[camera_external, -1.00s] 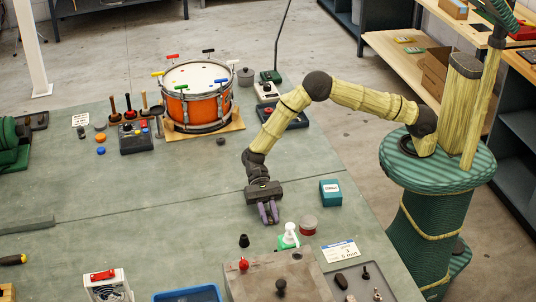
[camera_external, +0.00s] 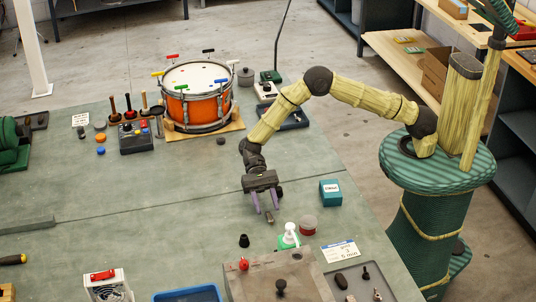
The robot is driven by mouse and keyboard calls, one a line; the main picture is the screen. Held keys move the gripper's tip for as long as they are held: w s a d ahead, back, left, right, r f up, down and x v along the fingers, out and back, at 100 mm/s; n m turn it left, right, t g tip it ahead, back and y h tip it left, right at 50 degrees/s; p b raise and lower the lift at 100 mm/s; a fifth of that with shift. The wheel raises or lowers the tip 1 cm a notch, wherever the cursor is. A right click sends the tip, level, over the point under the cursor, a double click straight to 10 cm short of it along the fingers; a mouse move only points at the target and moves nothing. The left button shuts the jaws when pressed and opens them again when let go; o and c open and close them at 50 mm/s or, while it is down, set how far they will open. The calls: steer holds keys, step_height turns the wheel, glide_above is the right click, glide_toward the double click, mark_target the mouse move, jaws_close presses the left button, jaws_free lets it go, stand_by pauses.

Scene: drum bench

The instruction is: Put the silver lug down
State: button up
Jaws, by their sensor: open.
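My gripper (camera_external: 263,203) is open, pointing down just above the green bench top (camera_external: 190,222). Its two purple fingers are spread apart. A small grey-silver piece, which looks like the silver lug (camera_external: 269,217), is on the bench at the fingertips, slightly toward the front. It looks free of the fingers; whether one finger still touches it I cannot tell.
A teal box (camera_external: 330,193) is to the right. The orange drum (camera_external: 197,103) stands behind. The bench left of the gripper is clear.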

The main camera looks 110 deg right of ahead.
steer(key=v, duration=0.8)
steer(key=shift+s+a+r, duration=0.1)
steer(key=shift+s+a, duration=0.05)
steer(key=s+n+h, duration=0.1)
steer(key=s+a+n+h, duration=0.1)
steer(key=s, duration=0.1)
steer(key=s+a+n+g+h, duration=0.1)
steer(key=shift+s+a+r+h, duration=0.1)
steer(key=shift+s+r+h, duration=0.2)
steer(key=shift+r, duration=0.05)
steer(key=s+n+h, duration=0.2)
steer(key=s, duration=0.1)
steer(key=s+r+h, duration=0.1)
steer(key=s, duration=0.1)
steer(key=shift+a+n, duration=0.2)
steer(key=shift+n, duration=0.2)
steer(key=s+d+r+n+t+h, duration=0.1)
steer(key=s+r+n+h, duration=0.1)
steer(key=s+n, duration=0.4)
steer(key=s+d+r+n+t+h, duration=0.2)
steer(key=s+n+h, duration=0.3)
steer(key=s, duration=0.7)
steer(key=shift+s+r+n+t, duration=0.2)
steer(key=shift+n+t, duration=0.1)
steer(key=shift+n, duration=0.3)
